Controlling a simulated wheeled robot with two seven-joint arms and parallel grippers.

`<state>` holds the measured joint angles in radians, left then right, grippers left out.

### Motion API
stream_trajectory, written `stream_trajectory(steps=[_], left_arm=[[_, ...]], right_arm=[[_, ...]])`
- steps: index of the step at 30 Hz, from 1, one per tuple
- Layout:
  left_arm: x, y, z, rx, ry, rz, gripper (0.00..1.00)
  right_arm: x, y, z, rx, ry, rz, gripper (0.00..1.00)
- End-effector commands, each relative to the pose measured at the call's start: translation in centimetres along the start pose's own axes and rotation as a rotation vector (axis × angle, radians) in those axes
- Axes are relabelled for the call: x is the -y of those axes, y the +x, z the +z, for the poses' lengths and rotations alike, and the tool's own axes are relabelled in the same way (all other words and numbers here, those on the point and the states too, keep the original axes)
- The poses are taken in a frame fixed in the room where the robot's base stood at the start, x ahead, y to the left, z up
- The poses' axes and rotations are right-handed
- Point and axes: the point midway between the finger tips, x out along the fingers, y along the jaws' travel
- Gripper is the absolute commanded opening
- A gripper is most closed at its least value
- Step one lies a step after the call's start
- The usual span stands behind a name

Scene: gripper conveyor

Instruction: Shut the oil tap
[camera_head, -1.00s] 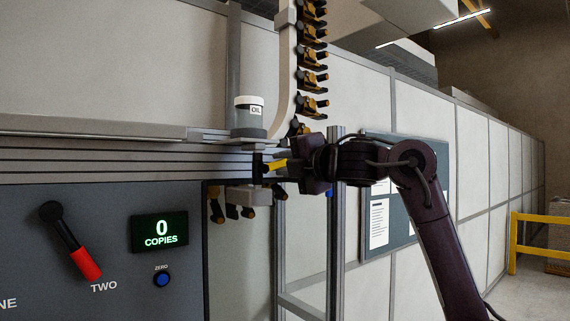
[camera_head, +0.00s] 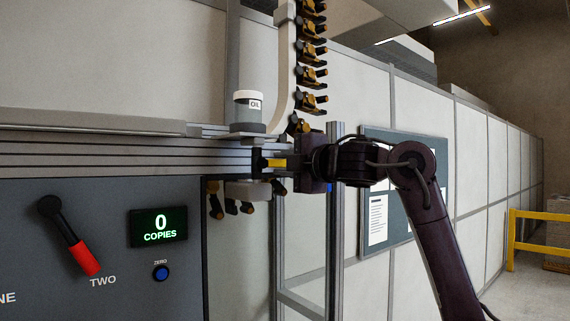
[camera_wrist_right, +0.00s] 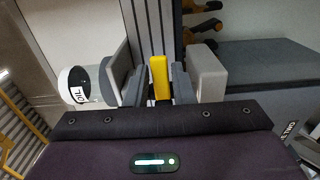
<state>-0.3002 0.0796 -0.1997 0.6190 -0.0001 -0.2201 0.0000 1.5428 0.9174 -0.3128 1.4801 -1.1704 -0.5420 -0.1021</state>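The oil tap has a yellow handle (camera_head: 274,162), which lies about level at the end of the grey rail below the oil jar (camera_head: 248,107). The yellow handle also shows upright in the right wrist view (camera_wrist_right: 160,78), between the two fingers. My right gripper (camera_head: 288,162) reaches in from the right, and its fingers (camera_wrist_right: 160,90) appear closed on the handle's sides. The tap's body is mostly hidden by the gripper. The jar has a white lid and an OIL label, and it also shows in the right wrist view (camera_wrist_right: 82,84). My left gripper is not in view.
A vertical chain of black and yellow grippers (camera_head: 312,75) hangs just behind my right gripper. A grey panel with a red-handled lever (camera_head: 82,256), a green display (camera_head: 158,227) reading 0 COPIES and a blue button (camera_head: 161,273) is at lower left. A metal post (camera_head: 334,240) stands close by.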

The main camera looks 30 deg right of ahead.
Motion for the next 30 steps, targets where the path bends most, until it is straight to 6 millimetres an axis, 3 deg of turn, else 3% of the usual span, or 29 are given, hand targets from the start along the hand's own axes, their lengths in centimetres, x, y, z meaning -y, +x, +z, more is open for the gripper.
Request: stream_trajectory(steps=[3, 13, 24, 30], left_arm=[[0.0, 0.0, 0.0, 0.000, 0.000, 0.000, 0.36], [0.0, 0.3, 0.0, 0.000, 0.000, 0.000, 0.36], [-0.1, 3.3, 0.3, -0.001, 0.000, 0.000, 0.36], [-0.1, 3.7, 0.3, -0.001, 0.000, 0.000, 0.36]], right_arm=[[0.0, 0.0, 0.0, -0.001, -0.001, -0.001, 0.38], [0.1, -0.4, 0.0, -0.001, -0.003, 0.001, 0.38], [0.3, -6.0, 0.0, -0.001, -0.004, 0.003, 0.38], [0.2, -7.6, 0.0, 0.000, -0.002, -0.001, 0.38]])
